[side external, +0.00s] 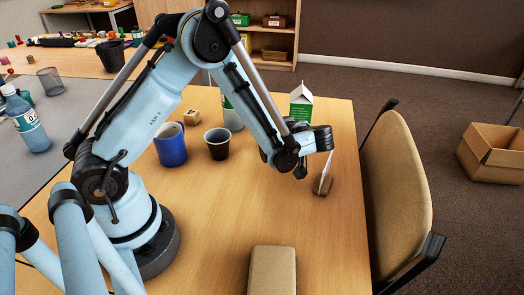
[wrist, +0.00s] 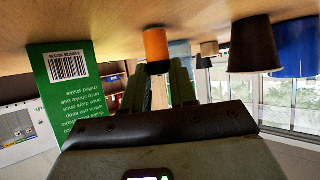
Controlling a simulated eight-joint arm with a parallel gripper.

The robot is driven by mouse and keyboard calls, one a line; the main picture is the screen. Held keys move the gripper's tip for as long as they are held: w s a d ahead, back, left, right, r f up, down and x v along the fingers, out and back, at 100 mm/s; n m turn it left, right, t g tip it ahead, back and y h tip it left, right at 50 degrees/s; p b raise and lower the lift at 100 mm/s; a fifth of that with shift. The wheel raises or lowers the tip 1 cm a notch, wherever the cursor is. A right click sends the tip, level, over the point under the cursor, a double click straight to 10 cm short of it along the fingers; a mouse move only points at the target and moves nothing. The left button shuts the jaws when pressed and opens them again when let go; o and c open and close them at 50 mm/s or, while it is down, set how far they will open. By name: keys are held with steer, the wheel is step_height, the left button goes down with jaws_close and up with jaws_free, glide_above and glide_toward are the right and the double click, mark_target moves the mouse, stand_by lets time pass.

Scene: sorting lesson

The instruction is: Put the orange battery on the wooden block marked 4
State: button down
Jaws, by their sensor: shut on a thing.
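The orange battery (wrist: 157,46) shows at the tips of my gripper (wrist: 158,72) in the wrist view, which is upside down. The jaws are shut on its dark end. I cannot tell whether it touches the table. In the side view my wrist and forearm hide the jaws and the battery. A small wooden block (side external: 192,117) stands behind the cups, left of my wrist; its mark is too small to read. It also shows in the wrist view (wrist: 209,48), apart from the battery.
A blue mug (side external: 171,147) and a dark cup (side external: 217,146) stand near the block. A clear bottle (side external: 232,115) and a green carton (side external: 301,108) stand behind my arm. A tan box (side external: 272,271) lies at the front.

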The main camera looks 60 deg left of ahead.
steer(key=shift+f, duration=0.15)
steer(key=c, duration=0.9)
jaws_free()
